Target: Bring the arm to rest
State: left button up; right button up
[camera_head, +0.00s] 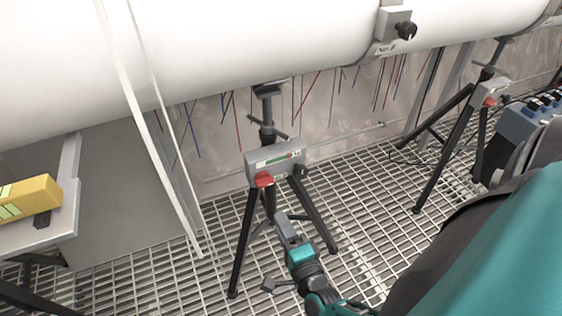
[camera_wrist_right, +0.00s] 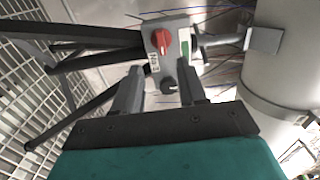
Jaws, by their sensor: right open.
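My right gripper (camera_head: 285,222) is in the lower middle of the head view, in front of a tripod with a grey control box (camera_head: 270,160). In the right wrist view, the two fingers of the right gripper (camera_wrist_right: 161,82) stand apart, with nothing held between them. I cannot tell the exact gap between fingertips and box. My left gripper is not in view.
A large white pipe (camera_head: 220,50) runs across the top. A second tripod box (camera_head: 484,94) stands at the right. A yellow device (camera_head: 28,198) lies on a grey stand at the left. Thin coloured wires hang behind. Metal grating (camera_head: 170,285) forms the floor, open at lower left.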

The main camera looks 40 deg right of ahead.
jog(key=s+a+r+n+g+y, duration=0.2)
jog(key=a+r+n+g+y, duration=0.3)
jog(key=n, duration=0.6)
jog(key=s+a+n+g+y, duration=0.1)
jog(key=a+n+y, duration=0.2)
jog(key=a+n, duration=0.55)
pick_arm(q)
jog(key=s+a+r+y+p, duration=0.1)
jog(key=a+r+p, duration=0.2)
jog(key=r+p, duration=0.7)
jog(key=p, duration=0.4)
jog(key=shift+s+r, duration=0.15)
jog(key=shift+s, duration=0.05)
pick_arm(e)
jog(key=s+d+r+n+h, duration=0.1)
jog(key=d+r, duration=0.4)
jog(key=r, duration=0.5)
jog(key=s+n, duration=0.1)
jog(key=n, duration=0.1)
jog(key=shift+d+r+n+g+h, duration=0.15)
jog(key=shift+d+n+g+h, duration=0.05)
jog(key=shift+n+g+h, duration=0.15)
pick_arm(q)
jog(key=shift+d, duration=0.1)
